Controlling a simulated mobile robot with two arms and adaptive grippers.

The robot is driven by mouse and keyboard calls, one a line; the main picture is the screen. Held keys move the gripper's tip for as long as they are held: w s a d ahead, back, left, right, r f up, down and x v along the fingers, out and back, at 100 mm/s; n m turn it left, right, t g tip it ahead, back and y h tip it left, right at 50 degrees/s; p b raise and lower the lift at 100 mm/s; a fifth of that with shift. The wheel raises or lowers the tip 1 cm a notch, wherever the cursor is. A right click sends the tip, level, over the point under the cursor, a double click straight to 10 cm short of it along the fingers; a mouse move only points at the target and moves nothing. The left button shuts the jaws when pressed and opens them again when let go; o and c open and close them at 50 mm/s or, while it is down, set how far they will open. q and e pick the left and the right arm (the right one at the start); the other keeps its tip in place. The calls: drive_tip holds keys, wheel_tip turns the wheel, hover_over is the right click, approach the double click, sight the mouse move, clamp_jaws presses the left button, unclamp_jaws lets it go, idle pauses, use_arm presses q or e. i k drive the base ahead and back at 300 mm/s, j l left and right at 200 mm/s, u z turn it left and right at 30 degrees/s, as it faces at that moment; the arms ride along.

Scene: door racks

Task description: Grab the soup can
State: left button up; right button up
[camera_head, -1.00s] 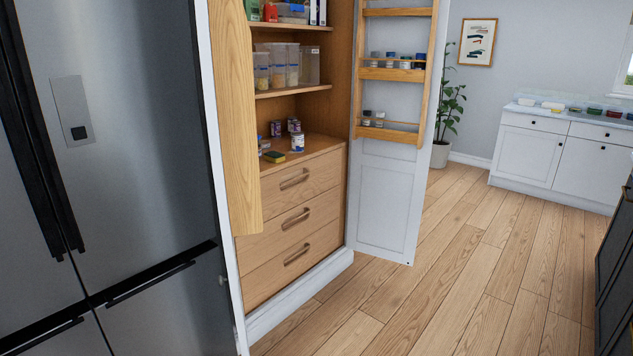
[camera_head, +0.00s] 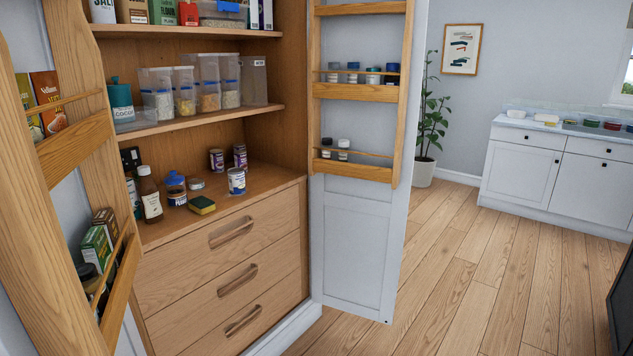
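Several cans stand on the pantry's worktop above the drawers. A white and blue can (camera_head: 236,181) stands near the front edge at the right. A dark purple can (camera_head: 216,160) and another purple can (camera_head: 240,157) stand behind it. Their labels are too small to read, so I cannot tell which is the soup can. Neither of my grippers is in view.
Open pantry doors with racks stand at left (camera_head: 52,220) and right (camera_head: 360,230). Wooden floor (camera_head: 480,270) at the right is clear.

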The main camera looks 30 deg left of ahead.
sight(236, 176)
drive_tip(key=i+u, duration=0.4)
drive_tip(key=i+l+u, duration=0.25)
drive_tip(key=i+u, duration=0.2)
drive_tip(key=i, duration=0.15)
